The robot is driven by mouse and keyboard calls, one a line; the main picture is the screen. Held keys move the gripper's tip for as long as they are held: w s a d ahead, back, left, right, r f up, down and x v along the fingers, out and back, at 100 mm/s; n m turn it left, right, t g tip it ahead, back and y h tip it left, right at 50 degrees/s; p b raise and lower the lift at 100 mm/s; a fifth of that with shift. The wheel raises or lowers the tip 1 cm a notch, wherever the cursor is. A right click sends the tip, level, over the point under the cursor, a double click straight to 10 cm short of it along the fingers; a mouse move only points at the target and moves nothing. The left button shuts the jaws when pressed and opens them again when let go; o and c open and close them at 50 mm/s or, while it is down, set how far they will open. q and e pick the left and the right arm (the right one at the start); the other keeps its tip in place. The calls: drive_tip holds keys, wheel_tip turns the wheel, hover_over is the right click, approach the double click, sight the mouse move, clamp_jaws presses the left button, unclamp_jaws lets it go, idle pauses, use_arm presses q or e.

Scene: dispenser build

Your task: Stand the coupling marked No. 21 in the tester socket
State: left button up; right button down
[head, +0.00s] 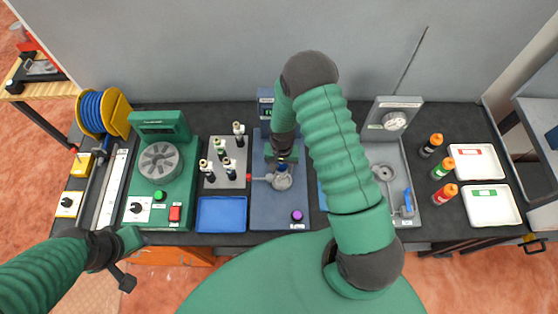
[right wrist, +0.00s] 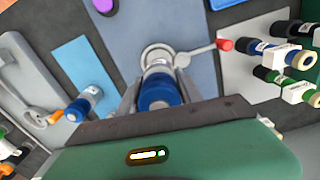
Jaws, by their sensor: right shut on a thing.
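My right gripper (head: 282,160) is over the tester (head: 265,212), a slate-blue plate with a grey round socket (head: 283,181). In the right wrist view the gripper (right wrist: 157,98) is shut on a blue coupling (right wrist: 158,90) with a pale label; its number is not readable. The coupling's far end overlaps the socket ring (right wrist: 150,52); I cannot tell whether it is seated or just above. A lever with a red knob (right wrist: 224,45) extends from the socket. My left gripper (head: 123,262) hangs at the front left, away from the tester; its jaws are unclear.
A grey rack (head: 225,181) with several couplings and a blue tray (head: 221,214) stand left of the tester. A purple button (head: 297,215) is on the tester's front. A green machine (head: 160,165) is farther left. Bottles (head: 442,168) and two trays (head: 493,205) are at right.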

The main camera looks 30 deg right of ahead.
sight(282, 173)
drive_tip(key=shift+a+f+b, duration=0.1)
drive_tip(key=shift+f+b, duration=0.2)
drive_tip(key=shift+f, duration=0.2)
wheel_tip(282, 173, down, 4)
drive_tip(key=b, duration=0.3)
drive_tip(key=shift+d+f, duration=0.3)
drive_tip(key=shift+f, duration=0.05)
drive_tip(key=shift+w+d+f, duration=0.1)
drive_tip(key=shift+d, duration=0.05)
drive_tip(key=shift+a, duration=0.2)
drive_tip(key=shift+a, duration=0.2)
drive_tip(key=shift+d, duration=0.35)
